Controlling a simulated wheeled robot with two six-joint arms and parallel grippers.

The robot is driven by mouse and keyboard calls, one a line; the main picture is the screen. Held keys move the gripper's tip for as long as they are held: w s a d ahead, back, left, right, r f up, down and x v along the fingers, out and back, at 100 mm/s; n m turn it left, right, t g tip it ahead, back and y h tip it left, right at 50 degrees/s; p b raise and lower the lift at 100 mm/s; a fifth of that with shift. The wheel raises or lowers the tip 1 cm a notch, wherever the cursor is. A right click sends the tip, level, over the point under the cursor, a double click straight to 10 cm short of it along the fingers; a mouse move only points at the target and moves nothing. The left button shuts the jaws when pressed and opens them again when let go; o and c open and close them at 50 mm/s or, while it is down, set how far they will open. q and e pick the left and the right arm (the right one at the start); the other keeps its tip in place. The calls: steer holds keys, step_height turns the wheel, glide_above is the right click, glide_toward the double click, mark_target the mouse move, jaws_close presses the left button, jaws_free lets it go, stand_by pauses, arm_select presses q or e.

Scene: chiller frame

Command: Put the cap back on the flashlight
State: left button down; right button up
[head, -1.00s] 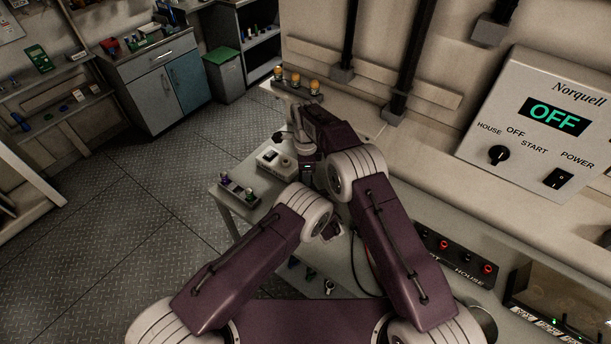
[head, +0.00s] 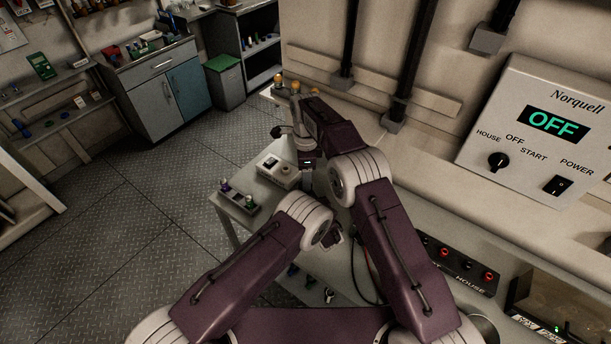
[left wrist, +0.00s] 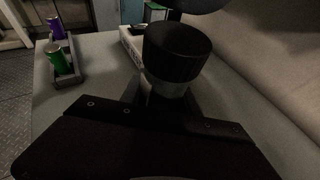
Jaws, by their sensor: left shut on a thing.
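My left gripper (left wrist: 160,105) is shut on a short upright cylinder (left wrist: 177,52) with a wide black top and a grey lower part. I cannot tell if this is the cap or the flashlight body. A dark rounded thing at the top edge of the left wrist view (left wrist: 202,4) is cut off and unclear. In the head view my left gripper is hidden behind my arms. My right arm reaches over the bench. A grey upright cylinder (head: 296,108) shows at its far end, where my right gripper is mostly hidden and its jaws cannot be read.
A small tray (head: 236,203) with a purple and a green cylinder stands at the bench's left edge. A white box (head: 276,170) is beside it. Orange-topped posts (head: 279,82) stand at the back. A control panel (head: 550,130) reading OFF is on the right wall.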

steer(key=shift+c, duration=0.2)
steer(key=n, duration=0.6)
steer(key=shift+s, duration=0.2)
steer(key=n, duration=0.4)
steer(key=r+n, duration=0.1)
steer(key=n, duration=0.2)
steer(key=shift+d, duration=0.1)
steer(key=n, duration=0.3)
steer(key=shift+r, duration=0.15)
steer(key=n, duration=0.2)
steer(key=r+n, duration=0.1)
steer(key=n, duration=0.2)
steer(key=shift+r+n, duration=0.3)
steer(key=shift+n, duration=0.9)
steer(key=shift+w+r, duration=0.2)
steer(key=shift+r, duration=0.1)
